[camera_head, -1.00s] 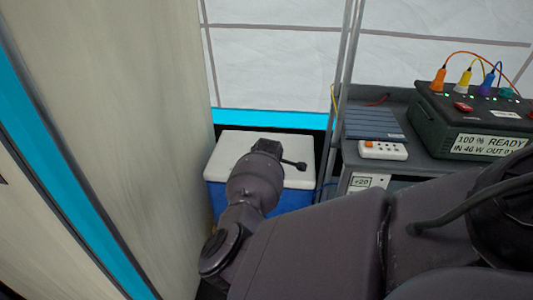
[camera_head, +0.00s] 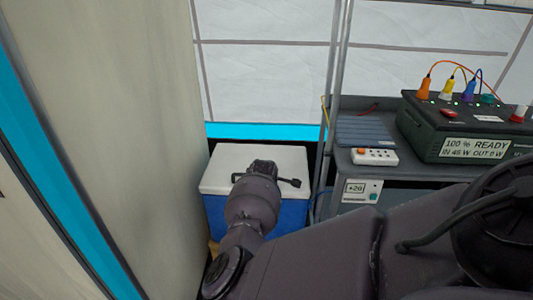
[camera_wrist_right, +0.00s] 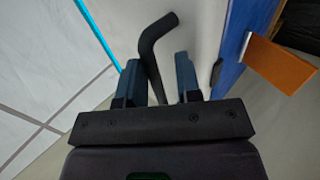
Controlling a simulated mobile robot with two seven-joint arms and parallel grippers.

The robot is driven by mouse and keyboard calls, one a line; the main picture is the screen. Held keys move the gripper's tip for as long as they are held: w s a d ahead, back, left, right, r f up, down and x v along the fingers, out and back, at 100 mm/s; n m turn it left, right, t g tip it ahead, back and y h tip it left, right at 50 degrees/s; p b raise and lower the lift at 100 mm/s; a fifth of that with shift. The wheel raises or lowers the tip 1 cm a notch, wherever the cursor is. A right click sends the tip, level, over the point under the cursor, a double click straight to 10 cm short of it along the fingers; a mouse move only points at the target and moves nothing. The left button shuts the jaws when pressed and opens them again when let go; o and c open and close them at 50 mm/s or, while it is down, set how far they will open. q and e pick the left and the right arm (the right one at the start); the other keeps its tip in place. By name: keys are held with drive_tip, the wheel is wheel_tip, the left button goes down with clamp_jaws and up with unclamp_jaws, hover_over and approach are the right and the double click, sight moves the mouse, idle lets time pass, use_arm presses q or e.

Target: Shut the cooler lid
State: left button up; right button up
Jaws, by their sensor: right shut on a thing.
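The cooler has a blue body (camera_head: 288,214) and a white lid (camera_head: 225,170). It stands low beside the pale panel in the head view. The lid looks flat on the body, but my right arm hides part of its front. In the right wrist view my right gripper (camera_wrist_right: 158,62) has its two fingers around a black bent bar (camera_wrist_right: 152,45), against a white surface that looks like the lid (camera_wrist_right: 208,30). A dark bar end (camera_head: 292,182) shows beside my wrist in the head view. My left gripper is out of view.
A grey shelf unit with a power box (camera_head: 465,125) and a small white socket strip (camera_head: 374,156) stands right of the cooler. A tall pale panel (camera_head: 130,120) is close on the left. An orange flap (camera_wrist_right: 278,65) sticks out near the blue side in the wrist view.

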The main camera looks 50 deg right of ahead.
drive_tip(key=o, duration=0.3)
drive_tip(key=f, duration=0.2)
drive_tip(key=s, duration=0.1)
drive_tip(key=shift+a+f, duration=0.35)
drive_tip(key=shift+f, duration=0.05)
drive_tip(key=shift+o, duration=0.2)
drive_tip(key=shift+w+r, duration=0.15)
drive_tip(key=shift+r, duration=0.4)
drive_tip(key=r, duration=0.1)
drive_tip(key=r+p, duration=0.1)
drive_tip(key=r, duration=0.1)
drive_tip(key=r+p, duration=0.1)
drive_tip(key=r, duration=0.1)
drive_tip(key=shift+w+d+r, duration=0.15)
drive_tip(key=shift+w+r, duration=0.05)
drive_tip(key=shift+w, duration=0.05)
use_arm(q)
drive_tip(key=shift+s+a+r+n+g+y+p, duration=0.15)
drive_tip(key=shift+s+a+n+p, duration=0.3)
drive_tip(key=shift+p, duration=0.6)
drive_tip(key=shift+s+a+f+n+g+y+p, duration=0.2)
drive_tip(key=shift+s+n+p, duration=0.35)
drive_tip(key=shift+p, duration=0.5)
use_arm(e)
wheel_tip(320, 180, up, 16)
drive_tip(key=shift+f, duration=0.2)
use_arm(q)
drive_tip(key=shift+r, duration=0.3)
use_arm(e)
drive_tip(key=shift+d, duration=0.15)
